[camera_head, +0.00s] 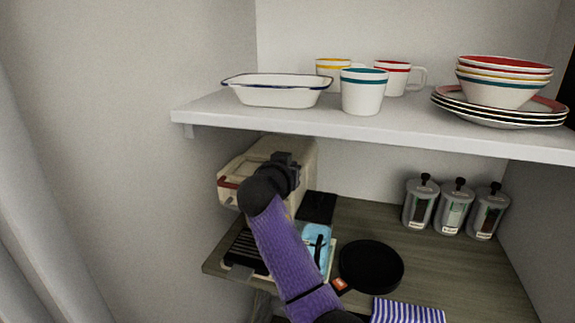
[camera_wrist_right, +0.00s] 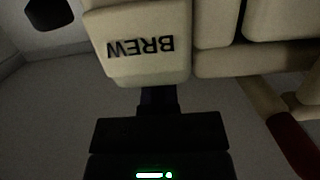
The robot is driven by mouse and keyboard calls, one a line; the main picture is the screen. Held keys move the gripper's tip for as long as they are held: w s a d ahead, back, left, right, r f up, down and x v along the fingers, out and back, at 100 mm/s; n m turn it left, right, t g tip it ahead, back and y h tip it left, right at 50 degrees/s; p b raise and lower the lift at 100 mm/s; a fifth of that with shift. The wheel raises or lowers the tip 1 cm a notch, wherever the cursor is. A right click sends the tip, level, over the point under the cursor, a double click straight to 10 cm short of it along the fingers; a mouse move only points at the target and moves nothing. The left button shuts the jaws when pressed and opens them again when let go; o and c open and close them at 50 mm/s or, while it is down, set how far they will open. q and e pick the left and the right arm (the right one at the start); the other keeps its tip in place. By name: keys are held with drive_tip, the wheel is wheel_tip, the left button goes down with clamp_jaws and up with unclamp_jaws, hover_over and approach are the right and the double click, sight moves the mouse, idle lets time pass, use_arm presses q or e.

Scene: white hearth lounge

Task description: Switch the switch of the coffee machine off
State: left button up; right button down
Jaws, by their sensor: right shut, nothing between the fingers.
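The cream coffee machine (camera_head: 233,172) stands on the lower wooden counter under the white shelf, partly hidden by my right arm. In the right wrist view a cream switch (camera_wrist_right: 120,70) marked BREW shows large, with its lettering upside down. My right gripper (camera_wrist_right: 157,98) is shut and empty, its dark fingertips at the lower edge of that switch. I cannot tell whether they touch. In the head view my right gripper (camera_head: 287,160) is a dark shape in front of the machine, its tips hidden. My left gripper is out of view.
The white shelf (camera_head: 280,122) just above holds an enamel dish (camera_head: 276,95), mugs, bowls and plates. A black pan (camera_head: 371,266), a striped cloth (camera_head: 407,312) and three grey jars (camera_head: 453,207) are to the right. A wall (camera_head: 120,130) is close on the left.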

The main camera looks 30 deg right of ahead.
drive_tip(key=p+v, duration=0.1)
drive_tip(key=v, duration=0.9)
drive_tip(key=shift+p, duration=0.3)
drive_tip(key=a+f+n+y, duration=0.2)
drive_tip(key=f+n+y, duration=0.15)
drive_tip(key=f, duration=0.75)
drive_tip(key=a+f+n+y, duration=0.2)
drive_tip(key=f+n, duration=0.3)
drive_tip(key=f, duration=0.6)
drive_tip(key=s+a+f+n+g+y, duration=0.1)
drive_tip(key=s+f+g+y, duration=0.1)
drive_tip(key=s+f, duration=0.35)
drive_tip(key=s+a+f+n+g+y, duration=0.1)
drive_tip(key=s+a+f+n, duration=0.1)
drive_tip(key=f, duration=0.7)
drive_tip(key=s+f+n+g+y, duration=0.1)
drive_tip(key=s+f+g, duration=0.1)
drive_tip(key=s+f, duration=0.65)
drive_tip(key=s+f+g+y, duration=0.2)
drive_tip(key=s+f, duration=0.3)
drive_tip(key=s, duration=0.6)
drive_tip(key=s+f+g, duration=0.1)
drive_tip(key=s+f, duration=0.1)
drive_tip(key=s, duration=0.7)
drive_tip(key=s+f+g, duration=0.1)
drive_tip(key=s, duration=0.8)
drive_tip(key=shift+d+f+g, duration=0.2)
drive_tip(key=shift+f+g, duration=0.2)
drive_tip(key=shift+s+y, duration=0.1)
drive_tip(key=shift+y, duration=0.15)
